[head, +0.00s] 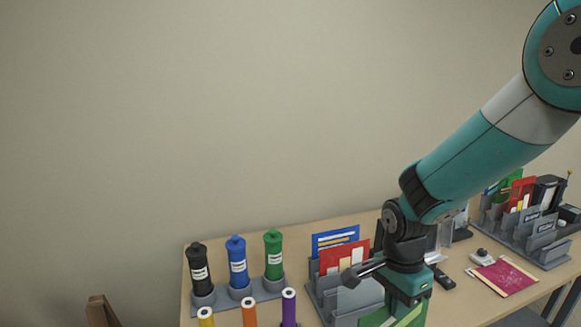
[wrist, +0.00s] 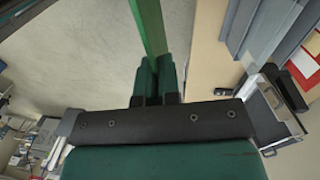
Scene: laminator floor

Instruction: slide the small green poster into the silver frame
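My gripper (head: 406,300) is near the front middle of the table in the head view, pointing down. It is shut on the small green poster (head: 392,318), whose lower part is cut off by the picture's bottom edge. In the wrist view, the two dark green fingers (wrist: 158,80) are close together, and the poster (wrist: 148,25) shows as a narrow green strip reaching up from them. A pale, clear-looking upright piece (head: 433,240) stands partly hidden behind my arm; I cannot tell whether it is the silver frame.
A grey sorter (head: 318,290) with blue and red cards is just left of my gripper. Black, blue and green capped bottles (head: 238,262) stand further left. A red sheet (head: 505,277) and another grey sorter (head: 545,250) are to the right. Bare table (head: 465,300) lies right of my gripper.

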